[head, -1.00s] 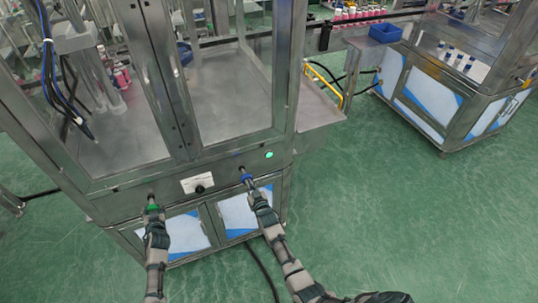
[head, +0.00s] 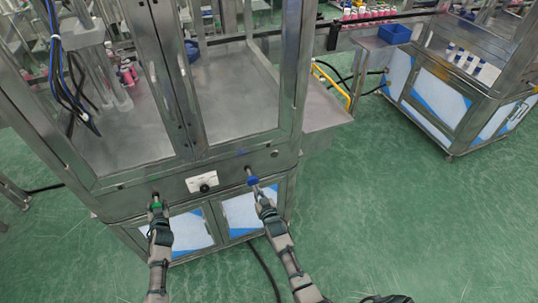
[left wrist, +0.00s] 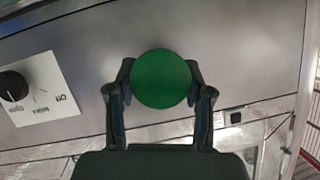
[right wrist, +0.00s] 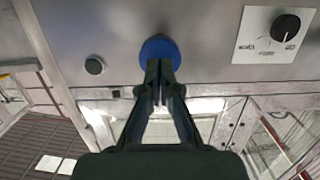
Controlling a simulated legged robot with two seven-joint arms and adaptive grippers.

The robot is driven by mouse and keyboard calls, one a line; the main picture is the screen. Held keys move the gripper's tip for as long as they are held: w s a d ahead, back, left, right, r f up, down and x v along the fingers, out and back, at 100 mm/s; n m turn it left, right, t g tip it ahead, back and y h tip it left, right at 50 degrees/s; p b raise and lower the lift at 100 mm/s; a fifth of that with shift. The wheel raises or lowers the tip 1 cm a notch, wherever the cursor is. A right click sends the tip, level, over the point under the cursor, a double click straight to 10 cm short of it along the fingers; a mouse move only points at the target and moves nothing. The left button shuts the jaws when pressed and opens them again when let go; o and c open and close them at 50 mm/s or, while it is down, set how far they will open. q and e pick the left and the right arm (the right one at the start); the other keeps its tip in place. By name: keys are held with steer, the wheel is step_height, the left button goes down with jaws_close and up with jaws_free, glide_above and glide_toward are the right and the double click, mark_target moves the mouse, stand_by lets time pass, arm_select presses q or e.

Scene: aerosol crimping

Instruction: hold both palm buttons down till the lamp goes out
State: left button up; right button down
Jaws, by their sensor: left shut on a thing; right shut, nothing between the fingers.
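The green palm button (left wrist: 163,79) is on the machine's front panel, between the fingers of my left gripper (left wrist: 161,90), which is shut on it; in the head view this gripper (head: 157,210) is at the left. The blue palm button (right wrist: 158,48) is on the same panel, right of the dial in the head view. My right gripper (right wrist: 160,70) is shut and empty, its fingertips in front of the button's lower part; whether they touch it is unclear. The round lamp (head: 274,153) is dark; it also looks dark in the right wrist view (right wrist: 94,65).
A white dial plate with a black knob (head: 204,188) sits between the buttons. The steel machine frame rises above the panel. A yellow handle (head: 333,83) is at its right side. A second machine with a blue bin (head: 394,34) stands at the back right, beyond open green floor.

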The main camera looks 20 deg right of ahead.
arm_select(q)
steer(key=shift+s, duration=0.1)
arm_select(e)
steer(key=shift+s, duration=0.65)
arm_select(q)
steer(key=shift+f, duration=0.1)
steer(key=shift+s+f, duration=0.1)
steer(key=shift+s, duration=0.05)
steer(key=o, duration=1.2)
steer(key=shift+f, duration=0.1)
arm_select(e)
steer(key=s, duration=0.6)
steer(key=shift+r, duration=0.35)
arm_select(q)
steer(key=v, duration=1.1)
steer(key=shift+s+r, duration=0.3)
